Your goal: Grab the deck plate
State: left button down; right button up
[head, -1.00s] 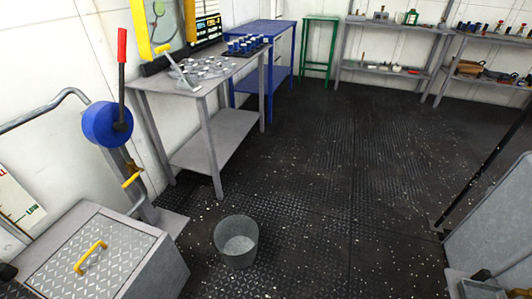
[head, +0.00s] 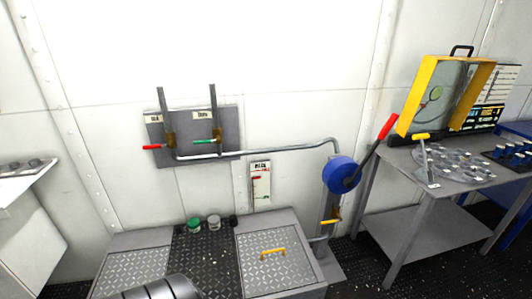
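The deck plate (head: 277,275) is a light grey diamond-tread panel with a yellow handle (head: 273,252) standing up from its top. It lies flat in the right part of the top of a low grey box (head: 240,219) against the wall. A grey rounded part of my arm (head: 163,289) shows at the bottom edge, left of the plate. Neither of my grippers is in view.
A second tread panel (head: 130,270) and a dark tread strip (head: 206,262) lie left of the plate. A green-topped jar (head: 193,225) and grey jar (head: 214,221) stand behind.

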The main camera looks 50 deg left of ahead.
aim_at(274, 261)
jog(key=u, duration=1.55)
